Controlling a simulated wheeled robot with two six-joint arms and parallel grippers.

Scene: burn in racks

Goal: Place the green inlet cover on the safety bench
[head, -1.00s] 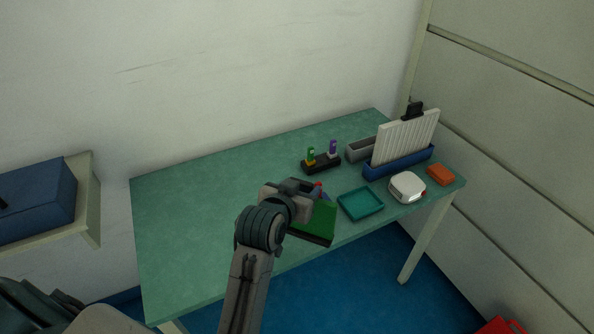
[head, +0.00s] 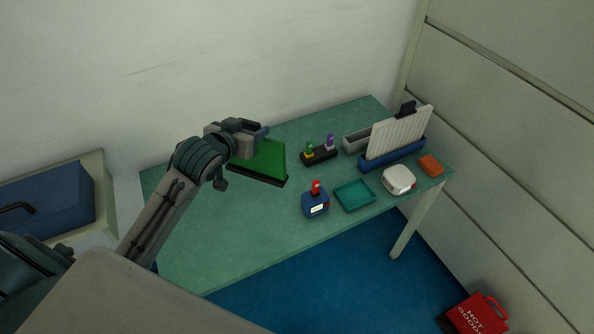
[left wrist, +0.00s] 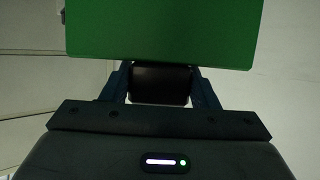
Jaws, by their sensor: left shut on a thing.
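The green inlet cover (head: 262,160) is a flat green panel with a dark lower edge. My left gripper (head: 250,130) is shut on it and holds it tilted up, seemingly above the left-middle part of the bench. In the left wrist view the green cover (left wrist: 160,30) fills the top, with a dark block (left wrist: 160,84) between the fingers below it. The safety bench (head: 215,245) is a green-topped table against the wall. My right gripper is not in view.
A blue device with a red top (head: 316,203), a teal tray (head: 354,195), a white device (head: 398,180) and an orange block (head: 431,165) stand along the front right. A black stand (head: 318,155), a grey bin (head: 357,140) and a blue rack with a white panel (head: 397,138) stand behind. The front left is clear.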

